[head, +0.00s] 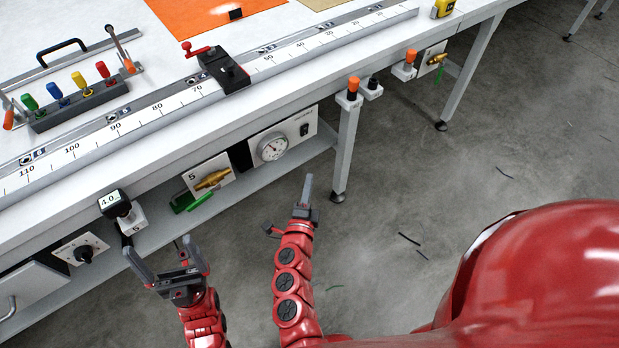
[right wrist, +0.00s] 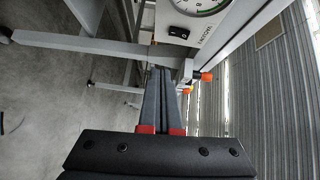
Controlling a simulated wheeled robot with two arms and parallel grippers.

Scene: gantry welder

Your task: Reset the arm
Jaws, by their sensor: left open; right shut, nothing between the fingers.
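My left gripper (head: 158,245) is at the lower left of the head view, in front of the bench's front edge. Its two fingers stand apart, with nothing between them. My right gripper (head: 308,178) points up toward the bench, over the floor just left of a bench leg. Its fingers are together and empty, and they also show closed in the right wrist view (right wrist: 160,75). Neither gripper visibly touches anything.
The white bench (head: 310,30) runs diagonally, with a scale (head: 150,110) and a black carriage (head: 225,72) on it. A gauge panel (head: 283,137), a brass valve (head: 212,178) and a black knob (head: 84,254) line its front. Grey floor (head: 480,130) is open to the right.

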